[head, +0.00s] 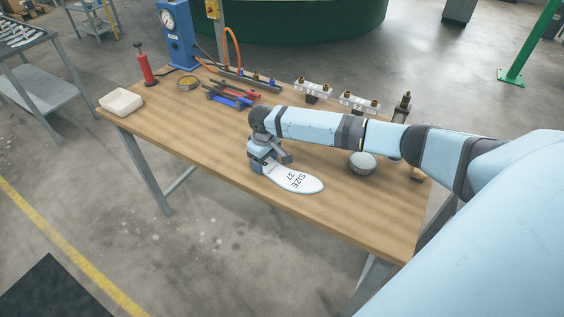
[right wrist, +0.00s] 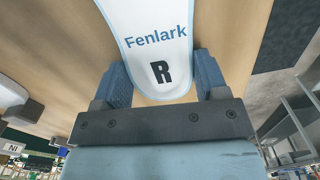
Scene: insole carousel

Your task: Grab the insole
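The white insole (head: 299,181), marked "SIZE 37", lies on the wooden table (head: 220,158) near its front edge. Its heel end, marked "Fenlark" and "R", shows in the right wrist view (right wrist: 158,24). My right gripper (head: 262,164) points down at the insole's left end. In the right wrist view the right gripper's blue fingers (right wrist: 162,72) stand apart, one on each side of the heel. They look very close to its edges; I cannot tell if they touch. My left gripper is in neither view.
A round grey tin (head: 362,163) stands under my right forearm. Red and blue pliers (head: 231,94), a tape roll (head: 188,83), valve blocks (head: 313,88) and a blue gauge unit (head: 176,36) sit toward the back. A white block (head: 121,102) lies at the left. The left front tabletop is clear.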

